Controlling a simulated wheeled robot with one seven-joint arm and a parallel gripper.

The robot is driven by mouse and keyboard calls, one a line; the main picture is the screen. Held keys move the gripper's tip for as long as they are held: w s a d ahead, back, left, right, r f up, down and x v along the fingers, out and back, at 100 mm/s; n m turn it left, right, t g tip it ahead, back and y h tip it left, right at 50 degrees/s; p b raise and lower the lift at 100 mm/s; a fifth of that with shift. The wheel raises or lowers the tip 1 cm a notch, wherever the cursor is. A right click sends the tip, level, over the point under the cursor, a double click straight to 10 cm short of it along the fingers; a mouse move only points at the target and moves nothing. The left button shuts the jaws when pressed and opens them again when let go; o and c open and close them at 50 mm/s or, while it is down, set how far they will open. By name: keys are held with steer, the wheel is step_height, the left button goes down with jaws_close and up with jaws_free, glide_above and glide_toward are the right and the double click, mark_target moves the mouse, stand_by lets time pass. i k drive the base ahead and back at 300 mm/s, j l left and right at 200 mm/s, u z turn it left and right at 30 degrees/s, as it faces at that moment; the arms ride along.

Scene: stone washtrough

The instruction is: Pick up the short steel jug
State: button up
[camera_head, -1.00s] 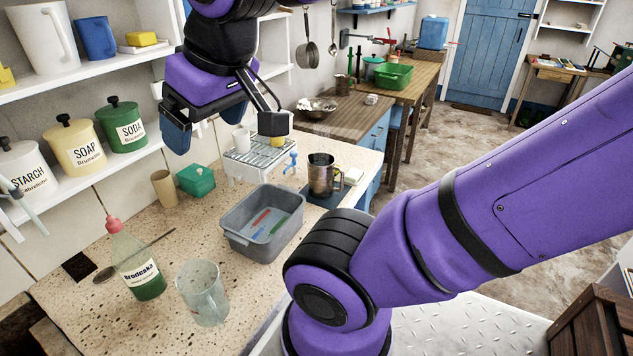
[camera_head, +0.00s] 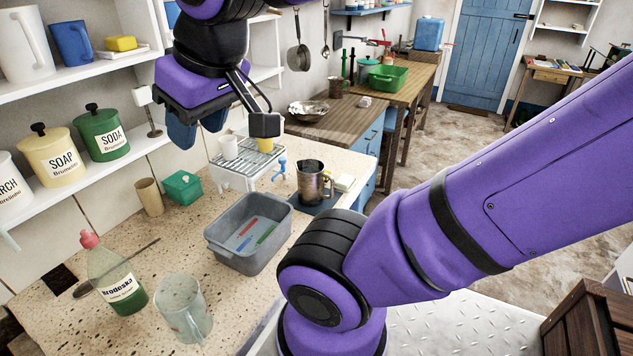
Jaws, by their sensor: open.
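The short steel jug (camera_head: 309,184) stands upright on a dark mat (camera_head: 328,204) at the far right of the speckled stone counter. Its handle side faces right. My gripper (camera_head: 222,128) is open and empty, high above the counter, to the left of the jug in the picture and apart from it. One finger shows at the left and another at the right.
A grey basin (camera_head: 222,243) with coloured items stands in front of the jug. A white rack (camera_head: 236,178) with cups is behind left. A green-liquid bottle (camera_head: 115,275), a clear jug (camera_head: 183,309), a tan cup (camera_head: 149,197) and a green box (camera_head: 183,187) stand further left.

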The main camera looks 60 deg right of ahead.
mark_target(311, 187)
steer(key=l, duration=0.55)
steer(key=k+l+u, duration=0.15)
steer(key=l, duration=0.95)
steer(key=l+u, duration=0.1)
steer(key=l, duration=0.4)
steer(key=k+l+u, duration=0.1)
steer(key=l, duration=0.45)
steer(key=k+l, duration=0.15)
steer(key=l, duration=0.35)
steer(key=k+l+u, duration=0.1)
steer(key=l, duration=0.45)
steer(key=k+l+u, duration=0.1)
steer(key=l, duration=0.4)
steer(key=k+l+u, duration=0.15)
steer(key=l, duration=0.15)
steer(key=k+l+u, duration=0.1)
steer(key=l, duration=0.15)
steer(key=j+u, duration=0.15)
steer(key=u, duration=0.3)
steer(key=j+u, duration=0.15)
steer(key=u, duration=0.3)
steer(key=k, duration=0.05)
